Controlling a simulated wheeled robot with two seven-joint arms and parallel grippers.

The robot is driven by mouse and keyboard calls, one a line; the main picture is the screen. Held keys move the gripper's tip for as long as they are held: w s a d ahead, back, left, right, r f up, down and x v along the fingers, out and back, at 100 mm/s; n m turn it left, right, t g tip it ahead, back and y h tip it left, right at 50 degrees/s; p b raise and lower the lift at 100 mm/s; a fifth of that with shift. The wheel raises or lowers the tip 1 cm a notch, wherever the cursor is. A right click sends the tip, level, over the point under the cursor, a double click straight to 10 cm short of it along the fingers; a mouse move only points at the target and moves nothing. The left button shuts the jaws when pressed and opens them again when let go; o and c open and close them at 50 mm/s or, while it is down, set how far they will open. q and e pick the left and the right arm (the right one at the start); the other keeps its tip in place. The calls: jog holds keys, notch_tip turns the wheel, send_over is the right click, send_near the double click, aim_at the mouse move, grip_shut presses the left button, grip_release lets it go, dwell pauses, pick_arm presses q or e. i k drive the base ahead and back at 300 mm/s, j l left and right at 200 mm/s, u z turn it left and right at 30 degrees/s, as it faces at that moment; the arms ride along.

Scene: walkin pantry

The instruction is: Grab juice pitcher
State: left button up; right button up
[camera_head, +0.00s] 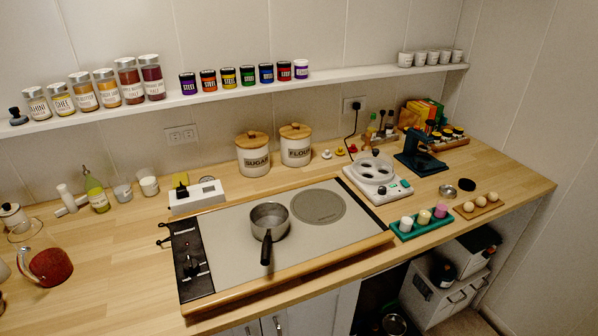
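A dark red vessel (52,267) with a pale loop handle on its left stands on the wooden counter near the left edge of the head view. It looks like the juice pitcher, though its small size makes this hard to confirm. Nothing touches it that I can see. A white lidded pot (14,218) stands behind it to the left, and a pale object is cut off by the left picture edge. Neither of my grippers shows in this view.
A hob (233,267) with a saucepan (269,222) fills the middle of the wooden counter (125,262). A green bottle (96,194) and white cups stand behind the pitcher. A shelf (236,87) with jars runs above. Counter between pitcher and hob is clear.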

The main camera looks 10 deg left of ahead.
aim_at(40, 259)
jog(key=u, duration=1.95)
